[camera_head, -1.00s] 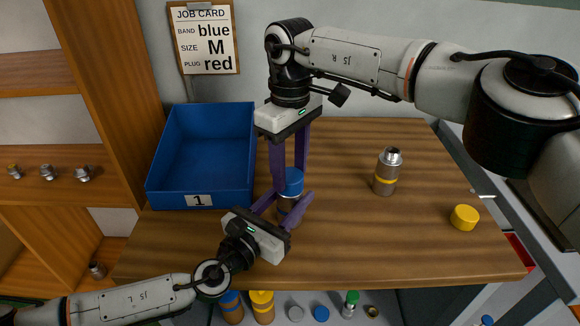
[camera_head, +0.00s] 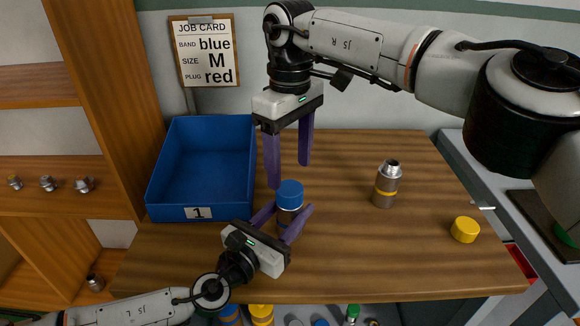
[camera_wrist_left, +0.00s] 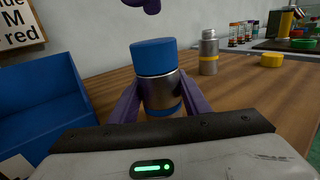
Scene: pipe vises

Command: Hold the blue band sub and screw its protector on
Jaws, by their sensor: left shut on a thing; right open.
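The blue band sub (camera_wrist_left: 162,92) is a metal cylinder standing upright with a blue band (camera_wrist_left: 165,111) low on it. Its blue protector (camera_head: 290,193) sits on its top end, and it looks level in the left wrist view (camera_wrist_left: 153,57). My left gripper (camera_head: 291,211) is shut on the sub's body, one finger on each side, below the protector. My right gripper (camera_head: 289,175) is open and empty, pointing down just above the protector. One of its fingertips shows at the top of the left wrist view. The sub's lower end is hidden by the left gripper.
A blue bin (camera_head: 203,160) marked 1 stands at the left of the table (camera_head: 400,265). A yellow-banded sub (camera_head: 386,184) stands to the right, with a yellow cap (camera_head: 465,230) beyond it. A job card (camera_head: 205,50) hangs on the wall. The table's middle is clear.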

